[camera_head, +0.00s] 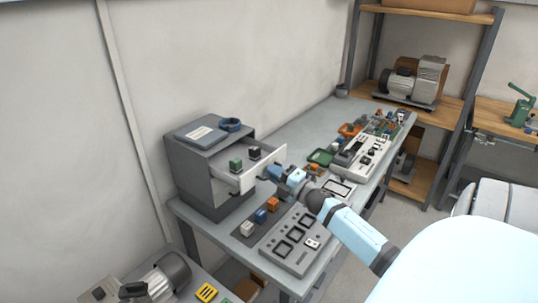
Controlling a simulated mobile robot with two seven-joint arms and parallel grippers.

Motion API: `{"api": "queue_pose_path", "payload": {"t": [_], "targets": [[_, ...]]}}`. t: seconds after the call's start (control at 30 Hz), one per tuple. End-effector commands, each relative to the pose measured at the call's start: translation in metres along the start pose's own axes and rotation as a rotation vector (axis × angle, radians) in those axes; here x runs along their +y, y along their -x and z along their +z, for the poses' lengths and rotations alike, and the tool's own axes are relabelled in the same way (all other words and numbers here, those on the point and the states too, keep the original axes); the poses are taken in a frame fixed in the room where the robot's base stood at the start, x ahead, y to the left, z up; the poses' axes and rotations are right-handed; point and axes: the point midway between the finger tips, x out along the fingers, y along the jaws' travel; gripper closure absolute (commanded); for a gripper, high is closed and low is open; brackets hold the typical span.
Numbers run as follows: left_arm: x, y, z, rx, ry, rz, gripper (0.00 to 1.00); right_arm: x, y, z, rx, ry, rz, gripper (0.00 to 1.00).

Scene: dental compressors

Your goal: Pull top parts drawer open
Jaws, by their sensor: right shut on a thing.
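The grey parts drawer cabinet (196,176) stands on the bench at the left. Its top drawer (262,176) is pulled out, and a green block (235,165) and a dark block (254,153) show inside it. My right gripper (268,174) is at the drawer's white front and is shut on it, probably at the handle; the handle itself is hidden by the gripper. The lower drawers sit in the cabinet below. My left gripper is not in view.
A grey panel (296,262) with square windows lies in front of the cabinet, with small coloured blocks (260,216) beside it. A light device (360,157), trays and small parts crowd the bench farther right. A shelf (440,110) with a compressor stands behind.

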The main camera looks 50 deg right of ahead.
Motion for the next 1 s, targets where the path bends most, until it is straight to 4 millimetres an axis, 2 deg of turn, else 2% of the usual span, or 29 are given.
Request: {"api": "queue_pose_path", "payload": {"t": [0.1, 0.13, 0.2, 0.23, 0.5, 0.63, 0.77, 1.0], "targets": [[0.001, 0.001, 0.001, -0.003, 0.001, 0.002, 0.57, 0.001, -0.001, 0.000, 0.000, 0.000, 0.001, 1.00], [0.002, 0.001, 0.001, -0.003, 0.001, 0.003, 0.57, 0.001, -0.001, 0.000, 0.000, 0.000, 0.001, 0.88], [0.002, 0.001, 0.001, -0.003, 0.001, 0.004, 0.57, 0.001, -0.001, 0.000, 0.000, 0.000, 0.001, 0.72], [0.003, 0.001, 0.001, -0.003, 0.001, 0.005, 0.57, 0.001, -0.001, 0.000, 0.000, 0.000, 0.001, 0.67], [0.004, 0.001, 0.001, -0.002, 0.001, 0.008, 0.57, 0.000, 0.000, 0.000, 0.000, 0.000, 0.001, 0.67], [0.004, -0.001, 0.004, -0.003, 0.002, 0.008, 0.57, -0.001, 0.010, 0.000, 0.001, -0.001, 0.000, 0.67], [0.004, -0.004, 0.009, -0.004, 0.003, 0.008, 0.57, -0.003, 0.033, 0.000, 0.000, -0.001, -0.001, 0.67], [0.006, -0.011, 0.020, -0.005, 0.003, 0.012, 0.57, -0.003, 0.089, 0.000, -0.001, -0.001, -0.002, 0.67]]}}
